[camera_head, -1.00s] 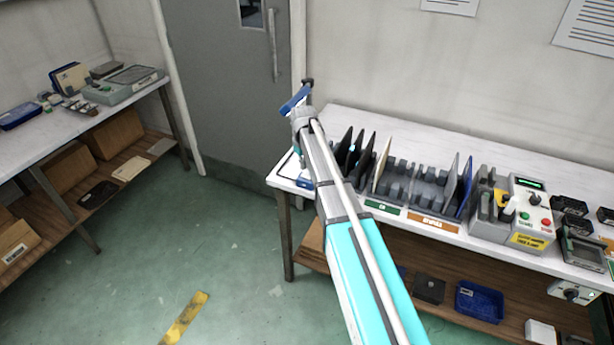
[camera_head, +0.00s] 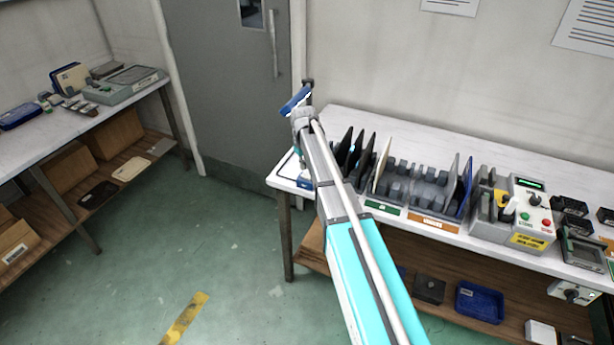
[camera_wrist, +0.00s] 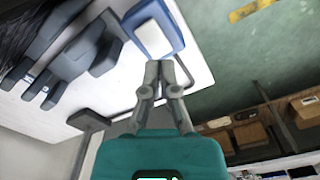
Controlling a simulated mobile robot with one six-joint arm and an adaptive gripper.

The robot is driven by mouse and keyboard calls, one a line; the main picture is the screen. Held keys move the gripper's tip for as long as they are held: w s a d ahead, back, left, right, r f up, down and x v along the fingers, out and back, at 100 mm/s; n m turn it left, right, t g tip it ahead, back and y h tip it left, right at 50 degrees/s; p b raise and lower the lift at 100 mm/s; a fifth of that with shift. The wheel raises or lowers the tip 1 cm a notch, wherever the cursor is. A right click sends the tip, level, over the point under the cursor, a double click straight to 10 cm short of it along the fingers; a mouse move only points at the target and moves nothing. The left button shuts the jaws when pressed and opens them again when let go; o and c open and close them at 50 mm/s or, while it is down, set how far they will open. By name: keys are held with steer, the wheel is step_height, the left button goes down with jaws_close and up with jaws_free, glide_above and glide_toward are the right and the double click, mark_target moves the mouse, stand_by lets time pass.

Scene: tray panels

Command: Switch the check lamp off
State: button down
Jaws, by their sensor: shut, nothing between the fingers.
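No part in view is clearly marked as the check lamp. A control box (camera_head: 526,212) on the right of the bench has a lit green display, a green button (camera_head: 524,216), a red button (camera_head: 546,222) and a yellow label.
A rack of upright dark, white and blue panels (camera_head: 415,185) stands mid-bench (camera_head: 350,113). Black devices (camera_head: 570,206) sit at the right. A blue bin (camera_head: 480,301) is on the lower shelf. A second bench (camera_head: 40,130) stands left; the green floor between is clear.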

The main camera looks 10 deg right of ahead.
mark_target(304, 175)
steer(key=shift+f+b, duration=1.4)
steer(key=shift+b, duration=0.05)
stand_by(1.4)
steer(key=shift+r, duration=0.1)
steer(key=shift+r+p, duration=3.45)
steer(key=shift+p, duration=0.1)
steer(key=shift+s, duration=0.1)
steer(key=s+m, duration=0.4)
steer(key=s, duration=2.5)
steer(key=shift+m, duration=0.4)
